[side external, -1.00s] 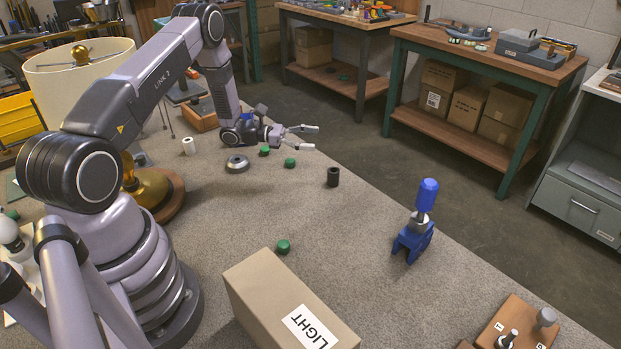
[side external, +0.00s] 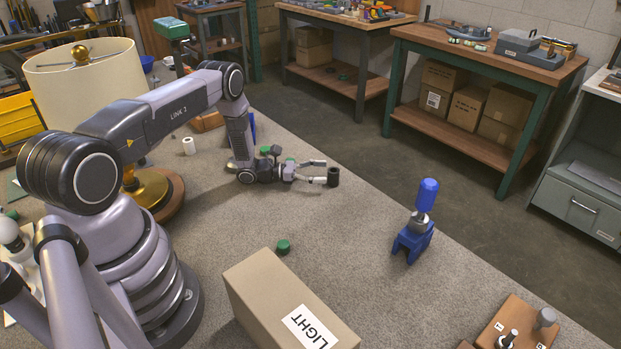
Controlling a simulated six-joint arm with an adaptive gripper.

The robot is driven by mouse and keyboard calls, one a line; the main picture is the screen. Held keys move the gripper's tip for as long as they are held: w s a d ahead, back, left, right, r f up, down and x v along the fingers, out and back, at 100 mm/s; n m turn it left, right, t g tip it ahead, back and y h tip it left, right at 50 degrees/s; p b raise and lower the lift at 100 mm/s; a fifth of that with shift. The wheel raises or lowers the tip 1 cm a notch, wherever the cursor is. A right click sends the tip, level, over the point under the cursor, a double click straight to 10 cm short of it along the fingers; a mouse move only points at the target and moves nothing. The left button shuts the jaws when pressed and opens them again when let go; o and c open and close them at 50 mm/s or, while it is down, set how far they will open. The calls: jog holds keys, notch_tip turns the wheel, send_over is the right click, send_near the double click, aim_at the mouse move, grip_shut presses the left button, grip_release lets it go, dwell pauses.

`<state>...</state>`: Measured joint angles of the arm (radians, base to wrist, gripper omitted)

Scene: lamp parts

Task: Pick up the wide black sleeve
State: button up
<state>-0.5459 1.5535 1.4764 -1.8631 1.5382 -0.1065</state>
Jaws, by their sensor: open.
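The wide black sleeve (side external: 333,177) stands upright on the grey table, near the table's far edge, with its open top showing. My gripper (side external: 323,172) is low over the table, reaching in level from the left. Its fingers are open and their tips are at the sleeve, one on the far side and one on the near side. I cannot tell whether the fingers touch the sleeve.
A green cap (side external: 283,247) and a cardboard box (side external: 288,300) lie nearer the camera. A blue stand (side external: 412,242) holding a blue-topped part is to the right. A white sleeve (side external: 189,146) and a lamp (side external: 88,80) are left. The table between sleeve and blue stand is clear.

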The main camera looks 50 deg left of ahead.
aim_at(334, 170)
jog(key=x, duration=0.3)
jog(key=shift+w+d, duration=0.2)
jog(key=shift+d, duration=0.05)
jog(key=c, duration=1.2)
jog(key=shift+o, duration=0.2)
jog(key=shift+r, duration=0.1)
